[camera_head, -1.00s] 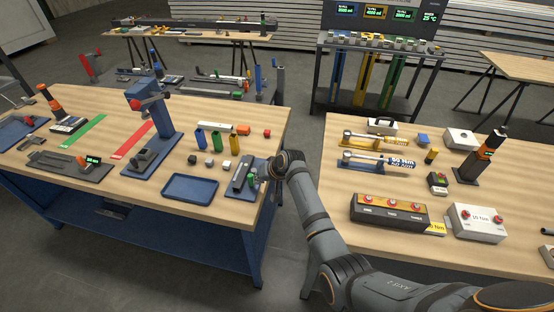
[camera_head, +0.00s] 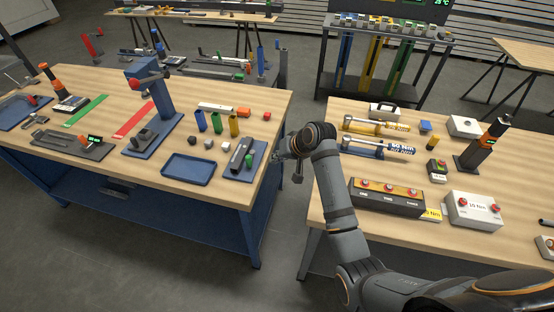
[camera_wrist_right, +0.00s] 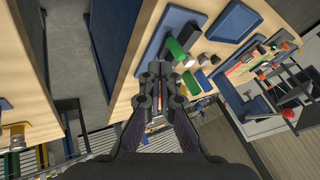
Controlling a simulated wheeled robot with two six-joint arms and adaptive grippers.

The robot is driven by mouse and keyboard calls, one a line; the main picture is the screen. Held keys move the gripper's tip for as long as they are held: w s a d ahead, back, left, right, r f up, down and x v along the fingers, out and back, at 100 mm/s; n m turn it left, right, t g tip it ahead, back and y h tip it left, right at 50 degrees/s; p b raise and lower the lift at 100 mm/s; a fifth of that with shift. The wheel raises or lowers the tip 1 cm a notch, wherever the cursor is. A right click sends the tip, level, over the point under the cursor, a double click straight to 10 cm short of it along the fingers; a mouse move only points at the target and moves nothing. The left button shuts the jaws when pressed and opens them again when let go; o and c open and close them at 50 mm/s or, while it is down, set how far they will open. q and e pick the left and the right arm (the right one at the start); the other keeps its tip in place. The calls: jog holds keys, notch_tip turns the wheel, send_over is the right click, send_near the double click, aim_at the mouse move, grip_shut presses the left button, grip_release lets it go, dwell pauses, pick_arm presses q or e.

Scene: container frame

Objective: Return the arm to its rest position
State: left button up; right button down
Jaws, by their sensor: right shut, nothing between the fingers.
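My right gripper (camera_head: 286,157) hangs in the gap between the two wooden tables, beside the right edge of the left table. In the right wrist view my right gripper (camera_wrist_right: 158,72) has its fingers together with nothing between them. The right arm reaches in from the lower right of the head view. Close to the gripper on the left table is a blue plate (camera_head: 252,163) bearing a grey bar and a green cylinder (camera_head: 248,160). The green cylinder also shows in the wrist view (camera_wrist_right: 177,47). My left gripper is not in view.
The left table holds a blue tray (camera_head: 188,170), a blue press (camera_head: 152,105) and several small coloured blocks. The right table holds a three-button box (camera_head: 388,197), a white button box (camera_head: 472,211), torque wrenches (camera_head: 378,146) and a black upright tool (camera_head: 482,145). Floor shows between the tables.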

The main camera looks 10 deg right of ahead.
jog(key=s+d+f+n+g+h, duration=0.15)
jog(key=s+d, duration=0.25)
jog(key=s, duration=0.5)
jog(key=s+d+f+h, duration=0.2)
jog(key=s+d+f, duration=0.15)
jog(key=s, duration=0.65)
jog(key=s+d+f+n+g+h, duration=0.1)
jog(key=s+d+h, duration=0.1)
jog(key=s+d, duration=0.5)
jog(key=s+f+b, duration=0.1)
jog(key=s+f, duration=0.1)
jog(key=f, duration=1.2)
jog(key=s+f+b, duration=0.2)
jog(key=f, duration=1.3)
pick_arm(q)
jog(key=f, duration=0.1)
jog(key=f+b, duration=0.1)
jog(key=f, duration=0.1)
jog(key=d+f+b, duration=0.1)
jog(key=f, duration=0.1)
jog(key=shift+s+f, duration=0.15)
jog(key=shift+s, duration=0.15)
pick_arm(e)
jog(key=s+d+f+g, duration=0.1)
jog(key=s+f+g, duration=0.1)
jog(key=s+f, duration=1.7)
jog(key=shift+d+m, duration=0.2)
jog(key=shift+m, duration=0.15)
